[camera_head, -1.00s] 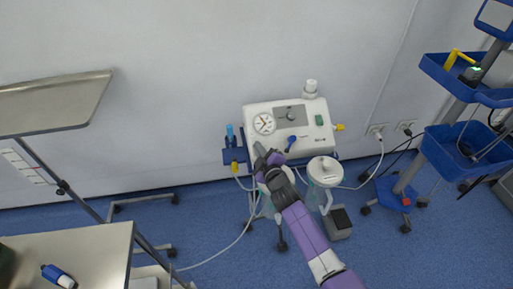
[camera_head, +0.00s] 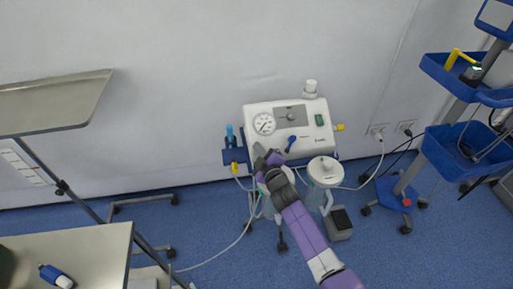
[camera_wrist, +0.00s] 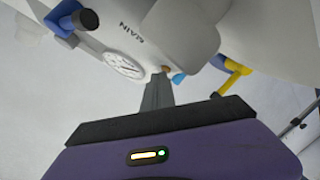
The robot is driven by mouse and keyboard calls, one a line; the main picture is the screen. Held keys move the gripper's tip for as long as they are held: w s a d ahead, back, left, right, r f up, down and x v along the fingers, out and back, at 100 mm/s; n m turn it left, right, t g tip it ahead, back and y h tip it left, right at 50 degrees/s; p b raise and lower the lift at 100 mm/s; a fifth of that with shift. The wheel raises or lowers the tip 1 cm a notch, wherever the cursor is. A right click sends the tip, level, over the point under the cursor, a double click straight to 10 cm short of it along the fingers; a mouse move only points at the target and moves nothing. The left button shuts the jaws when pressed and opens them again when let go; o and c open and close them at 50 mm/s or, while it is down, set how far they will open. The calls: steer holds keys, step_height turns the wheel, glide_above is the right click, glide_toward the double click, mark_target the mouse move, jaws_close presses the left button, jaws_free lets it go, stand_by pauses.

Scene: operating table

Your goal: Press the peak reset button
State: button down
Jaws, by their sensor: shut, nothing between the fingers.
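The white machine (camera_head: 262,109) stands against the wall, with a round dial (camera_head: 264,124), a grey panel with a knob (camera_head: 291,116) and a green switch (camera_head: 319,120). My gripper (camera_head: 261,153) is shut and empty, in front of the machine's lower left front, below the dial. In the wrist view, the shut fingers (camera_wrist: 158,92) point at the machine's white body, close to the dial (camera_wrist: 124,65). A small orange-brown part (camera_wrist: 166,69) shows just past the fingertips; I cannot tell whether they touch it. No peak reset button label is readable.
A blue lever (camera_head: 291,143) sticks out right of my gripper. A lidded jar (camera_head: 325,170) hangs at the machine's lower right, and a blue fitting (camera_head: 230,134) is at its left. Hoses hang below. A blue-trayed cart (camera_head: 458,152) stands right, a table (camera_head: 90,250) left.

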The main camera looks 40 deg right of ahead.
steer(key=shift+s+a+r+p, duration=0.25)
steer(key=shift+s+r+p, duration=0.15)
steer(key=shift+r+p, duration=0.2)
stand_by(0.3)
steer(key=shift+s+a+r+p, duration=0.25)
steer(key=shift+s+r+p, duration=0.2)
steer(key=shift+r, duration=0.25)
steer(key=shift+s+a+r+p, duration=0.35)
steer(key=shift+r+p, duration=0.25)
steer(key=shift+r, duration=0.1)
steer(key=shift+s+a+r+p, duration=0.2)
steer(key=shift+s+r+p, duration=0.25)
steer(key=shift+r, duration=0.25)
